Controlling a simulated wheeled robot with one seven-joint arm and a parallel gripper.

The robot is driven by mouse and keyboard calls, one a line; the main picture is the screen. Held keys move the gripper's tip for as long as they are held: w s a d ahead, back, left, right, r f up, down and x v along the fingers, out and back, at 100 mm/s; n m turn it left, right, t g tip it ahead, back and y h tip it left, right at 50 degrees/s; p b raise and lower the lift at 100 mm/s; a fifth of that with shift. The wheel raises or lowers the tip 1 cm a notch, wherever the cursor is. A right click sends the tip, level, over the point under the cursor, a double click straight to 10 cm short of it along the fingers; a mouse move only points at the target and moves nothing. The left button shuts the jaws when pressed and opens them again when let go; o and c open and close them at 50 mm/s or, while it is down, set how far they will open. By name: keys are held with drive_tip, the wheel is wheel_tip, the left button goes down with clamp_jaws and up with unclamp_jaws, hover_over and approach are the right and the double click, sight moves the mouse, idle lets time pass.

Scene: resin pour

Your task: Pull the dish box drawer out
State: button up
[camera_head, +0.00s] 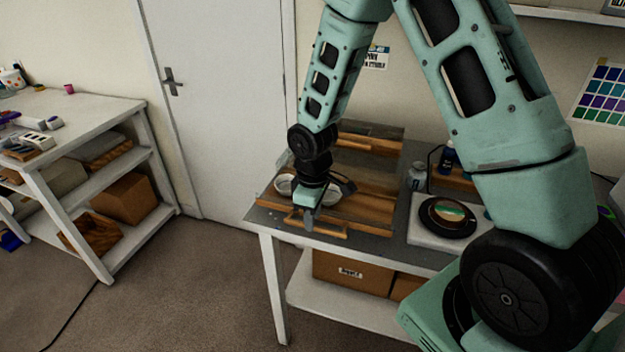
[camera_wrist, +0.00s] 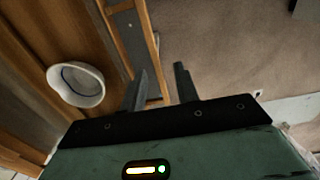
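The wooden dish box (camera_head: 368,180) stands on the grey-topped table. Its drawer (camera_head: 350,213) extends at the front, with white dishes (camera_head: 284,184) at its left end. In the wrist view, a white bowl (camera_wrist: 76,84) sits inside the wood, and the drawer's front bar (camera_wrist: 146,22) runs down toward my fingers. My gripper (camera_head: 308,216) is low at the drawer's front edge, pointing down. In the wrist view, my gripper (camera_wrist: 160,78) has its two fingers apart, with the bar's end by the left finger. Contact with the bar cannot be told.
A white board with a round black dish (camera_head: 447,216) stands right of the box. A grey bottle (camera_head: 417,177) is behind it. Cardboard boxes (camera_head: 350,272) sit on the shelf below. The floor (camera_head: 190,285) before the table's left side is clear.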

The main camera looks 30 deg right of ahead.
wheel_tip(320, 180, up, 15)
drive_tip(key=b, duration=0.1)
drive_tip(key=shift+r, duration=0.1)
idle(0.6)
